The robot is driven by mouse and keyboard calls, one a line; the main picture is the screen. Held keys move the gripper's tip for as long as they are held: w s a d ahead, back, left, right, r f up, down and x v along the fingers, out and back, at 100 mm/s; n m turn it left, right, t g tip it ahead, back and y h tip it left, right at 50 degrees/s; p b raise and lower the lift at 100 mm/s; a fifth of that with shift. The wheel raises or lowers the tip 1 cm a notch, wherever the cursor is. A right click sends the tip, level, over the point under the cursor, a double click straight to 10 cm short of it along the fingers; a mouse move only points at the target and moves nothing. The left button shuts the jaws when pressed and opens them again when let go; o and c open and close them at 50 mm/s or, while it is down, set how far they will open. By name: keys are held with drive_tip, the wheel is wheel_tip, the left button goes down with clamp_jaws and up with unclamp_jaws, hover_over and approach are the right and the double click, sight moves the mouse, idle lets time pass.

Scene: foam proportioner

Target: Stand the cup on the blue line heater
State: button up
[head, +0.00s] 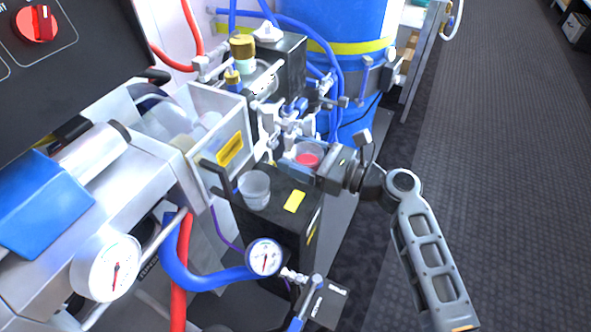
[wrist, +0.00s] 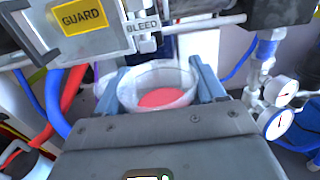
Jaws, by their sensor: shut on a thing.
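A clear cup with red content (head: 308,158) is held in my gripper (head: 312,160), above the back end of a black box. In the wrist view, the cup (wrist: 158,96) sits between the two blue-grey fingers (wrist: 160,82), which are shut on it. It looks roughly upright, with its open rim visible and its base hidden. No readable label marks the blue line heater, so I cannot tell for sure which unit it is. The black box (head: 275,225) with a yellow label has a flat top near the cup.
A second, translucent cup (head: 254,190) stands on the black box top. A guard housing (head: 222,135) with a yellow label is to its left. Valves and fittings (head: 295,125) crowd behind, before a blue drum (head: 335,30). A gauge (head: 264,257) and blue hose are in front. Open floor (head: 500,170) lies right.

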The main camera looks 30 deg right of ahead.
drive_tip(key=shift+w+a+f, duration=0.2)
drive_tip(key=shift+w+a, duration=0.05)
drive_tip(key=shift+a, duration=0.05)
drive_tip(key=shift+f, duration=0.25)
drive_tip(key=shift+f+b, duration=0.45)
drive_tip(key=shift+f, duration=1.35)
drive_tip(key=shift+f, duration=0.15)
drive_tip(key=o, duration=1.2)
drive_tip(key=shift+s+d, duration=0.1)
drive_tip(key=shift+s, duration=0.05)
drive_tip(key=v, duration=1.1)
drive_tip(key=shift+s+d+r, duration=0.15)
drive_tip(key=shift+s+r, duration=0.05)
drive_tip(key=shift+s, duration=0.05)
